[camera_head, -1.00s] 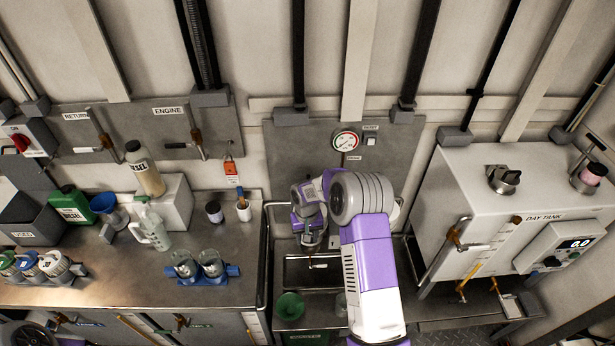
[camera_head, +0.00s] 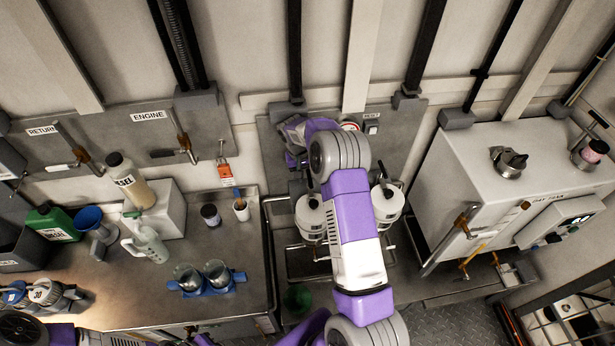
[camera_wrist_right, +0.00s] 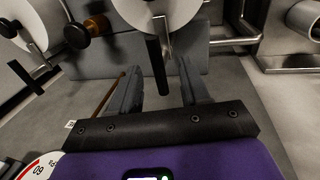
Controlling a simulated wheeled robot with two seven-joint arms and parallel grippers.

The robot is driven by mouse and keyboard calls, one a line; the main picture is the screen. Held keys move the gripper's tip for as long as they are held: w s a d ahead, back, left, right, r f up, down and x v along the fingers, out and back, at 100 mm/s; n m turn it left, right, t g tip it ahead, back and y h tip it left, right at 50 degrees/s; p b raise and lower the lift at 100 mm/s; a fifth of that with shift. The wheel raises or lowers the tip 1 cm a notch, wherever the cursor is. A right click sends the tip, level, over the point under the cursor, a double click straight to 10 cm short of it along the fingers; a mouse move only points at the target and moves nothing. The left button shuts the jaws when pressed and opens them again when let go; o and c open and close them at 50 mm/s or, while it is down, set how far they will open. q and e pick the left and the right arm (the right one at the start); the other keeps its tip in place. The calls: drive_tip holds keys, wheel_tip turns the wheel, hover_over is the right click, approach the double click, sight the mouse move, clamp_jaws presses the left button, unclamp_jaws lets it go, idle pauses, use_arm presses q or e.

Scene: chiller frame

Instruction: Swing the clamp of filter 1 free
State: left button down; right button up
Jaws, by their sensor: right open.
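Two white filter canisters stand below the wall panel in the head view, the left one (camera_head: 311,217) and the right one (camera_head: 388,204). I cannot read which is filter 1. My right arm passes in front, between them. My right gripper (camera_head: 299,182) is mostly hidden by its wrist, at the left canister. In the right wrist view, the open jaws (camera_wrist_right: 160,68) have a dark clamp handle (camera_wrist_right: 157,62) between them, with space visible on both sides. It hangs from a metal clamp at a white canister (camera_wrist_right: 172,10). Another canister (camera_wrist_right: 28,22) is at upper left. My left gripper is out of view.
A white day tank (camera_head: 480,200) stands on the right. A steel bench (camera_head: 180,240) on the left holds bottles and a blue holder (camera_head: 207,284) with glass cups. A green cup (camera_head: 297,299) is below the left canister. Pipe stubs (camera_wrist_right: 290,50) show in the wrist view.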

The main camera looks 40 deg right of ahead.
sight(309, 178)
drive_tip(key=shift+d+f, duration=0.15)
drive_tip(key=shift+f, duration=0.7)
drive_tip(key=shift+d+f, duration=0.1)
drive_tip(key=shift+f, duration=0.7)
drive_tip(key=shift+c, duration=0.3)
clamp_jaws()
